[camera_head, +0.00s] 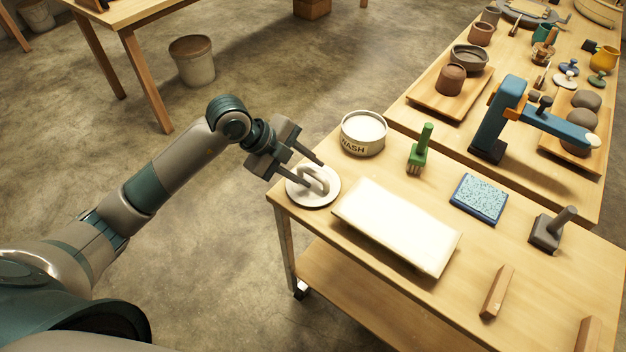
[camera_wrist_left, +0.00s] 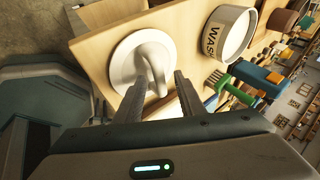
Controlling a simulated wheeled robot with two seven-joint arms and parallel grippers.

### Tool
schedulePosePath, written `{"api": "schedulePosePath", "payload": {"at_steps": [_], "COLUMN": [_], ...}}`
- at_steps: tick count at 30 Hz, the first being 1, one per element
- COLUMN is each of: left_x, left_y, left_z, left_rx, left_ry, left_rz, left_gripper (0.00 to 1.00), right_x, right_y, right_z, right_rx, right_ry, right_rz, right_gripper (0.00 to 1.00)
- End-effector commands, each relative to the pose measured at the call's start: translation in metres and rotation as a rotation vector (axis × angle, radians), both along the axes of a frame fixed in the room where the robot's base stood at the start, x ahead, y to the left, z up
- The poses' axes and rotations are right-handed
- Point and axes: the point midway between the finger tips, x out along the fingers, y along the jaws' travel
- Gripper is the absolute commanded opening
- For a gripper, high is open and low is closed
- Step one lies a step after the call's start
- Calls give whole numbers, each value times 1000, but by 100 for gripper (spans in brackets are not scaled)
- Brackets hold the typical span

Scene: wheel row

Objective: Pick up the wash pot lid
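The wash pot lid (camera_head: 325,196) is a round cream disc with an arched handle, lying flat at the table's near left corner. It also shows in the left wrist view (camera_wrist_left: 124,64). The wash pot (camera_head: 363,139), marked WASH, stands behind it, open at the top with pale contents. My left gripper (camera_head: 314,172) is open, its two fingers pointing at the lid's handle from the left. In the left wrist view the fingertips are apart, with the handle just beyond and between them; contact cannot be told. My right gripper is not in view.
A white board (camera_head: 397,226) lies right of the lid. A green brush (camera_head: 419,149), a blue sponge tray (camera_head: 478,198), a grey stamp-like tool (camera_head: 551,229) and a wooden block (camera_head: 497,291) are on the same table. A blue arm-like device (camera_head: 495,120) stands behind.

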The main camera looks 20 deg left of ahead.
Motion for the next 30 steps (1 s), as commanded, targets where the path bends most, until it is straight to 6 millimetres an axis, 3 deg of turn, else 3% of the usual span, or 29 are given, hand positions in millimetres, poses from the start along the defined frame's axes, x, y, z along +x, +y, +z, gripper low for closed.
{"api": "schedulePosePath", "payload": {"at_steps": [5,16,21,30], "left_x": [1,1,1,1], "left_y": [-2,-2,-2,-2], "left_z": [-3,-3,-3,-3], "left_rx": [0,0,0,0], "left_ry": [0,0,0,0], "left_rz": [-1,0,0,0], "left_gripper": [36,36,0,0], "right_x": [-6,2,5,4], "right_y": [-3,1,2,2], "right_z": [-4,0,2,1], "right_rx": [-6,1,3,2], "right_ry": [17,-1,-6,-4], "right_rz": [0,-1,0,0], "right_gripper": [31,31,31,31]}}
